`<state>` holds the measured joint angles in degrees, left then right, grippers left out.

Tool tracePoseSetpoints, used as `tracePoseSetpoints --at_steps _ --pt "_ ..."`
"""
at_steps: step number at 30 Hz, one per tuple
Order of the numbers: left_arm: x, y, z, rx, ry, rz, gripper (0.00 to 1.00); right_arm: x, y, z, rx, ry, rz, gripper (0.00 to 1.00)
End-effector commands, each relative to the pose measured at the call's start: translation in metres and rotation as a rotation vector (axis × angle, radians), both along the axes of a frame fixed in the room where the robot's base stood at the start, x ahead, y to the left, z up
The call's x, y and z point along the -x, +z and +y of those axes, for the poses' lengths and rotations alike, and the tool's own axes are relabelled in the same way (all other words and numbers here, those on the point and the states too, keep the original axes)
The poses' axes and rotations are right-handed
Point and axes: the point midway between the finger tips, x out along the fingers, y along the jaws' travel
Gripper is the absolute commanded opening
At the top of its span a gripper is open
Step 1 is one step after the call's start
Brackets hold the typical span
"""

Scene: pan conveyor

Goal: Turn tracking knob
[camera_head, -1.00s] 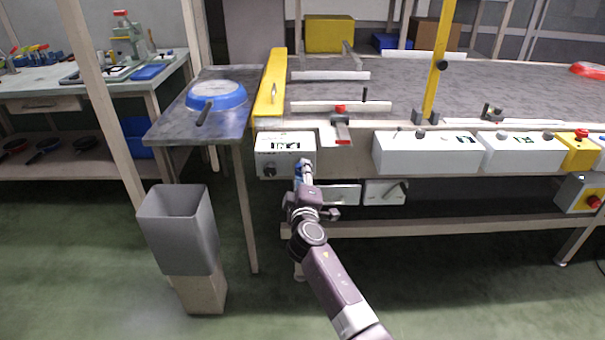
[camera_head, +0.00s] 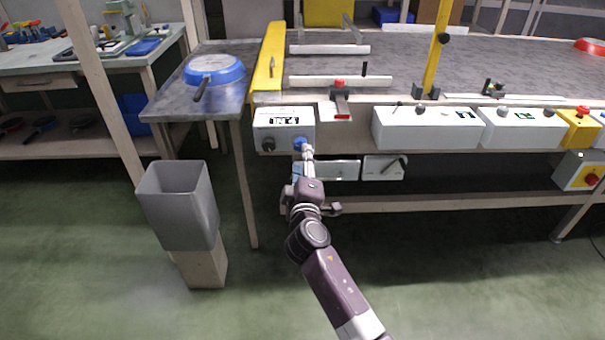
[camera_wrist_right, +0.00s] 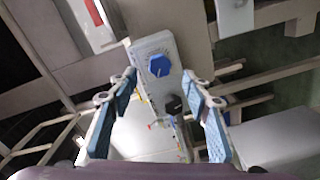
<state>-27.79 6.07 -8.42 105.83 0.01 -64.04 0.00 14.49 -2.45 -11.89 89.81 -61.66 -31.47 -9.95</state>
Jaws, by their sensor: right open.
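A white control box (camera_head: 284,118) with a small display hangs at the left front end of the conveyor. It carries a black knob (camera_head: 268,145) on the left and a blue knob (camera_head: 299,144) on the right. I cannot read the labels that tell which is the tracking knob. My right gripper (camera_head: 307,152) is just in front of the blue knob. In the right wrist view the open fingers lie either side of the view, with the blue knob (camera_wrist_right: 158,66) between and beyond their tips, and the black knob (camera_wrist_right: 174,104) lower. Contact is not clear. My left gripper is out of view.
The grey conveyor belt (camera_head: 410,55) has more white boxes (camera_head: 427,128) along its front. A side table (camera_head: 170,103) with a blue pan (camera_head: 214,69) stands left. Floor right of my arm is clear.

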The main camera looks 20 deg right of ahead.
Motion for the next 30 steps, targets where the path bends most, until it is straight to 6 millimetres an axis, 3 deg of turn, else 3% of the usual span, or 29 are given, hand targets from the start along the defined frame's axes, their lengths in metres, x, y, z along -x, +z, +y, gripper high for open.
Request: tracePoseSetpoints --at_steps 3,9,26,30 --pt "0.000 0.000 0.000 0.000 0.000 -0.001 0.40 0.022 0.000 0.006 -0.002 0.001 0.001 0.45" --pt "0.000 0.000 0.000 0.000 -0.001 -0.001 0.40 0.044 0.001 0.013 -0.001 0.001 0.000 0.45" --pt "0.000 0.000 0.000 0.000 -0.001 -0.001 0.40 0.050 0.001 0.014 -0.001 0.000 0.001 0.45" --pt "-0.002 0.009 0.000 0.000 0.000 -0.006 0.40 0.064 -0.015 0.001 -0.063 -0.032 0.036 0.45"
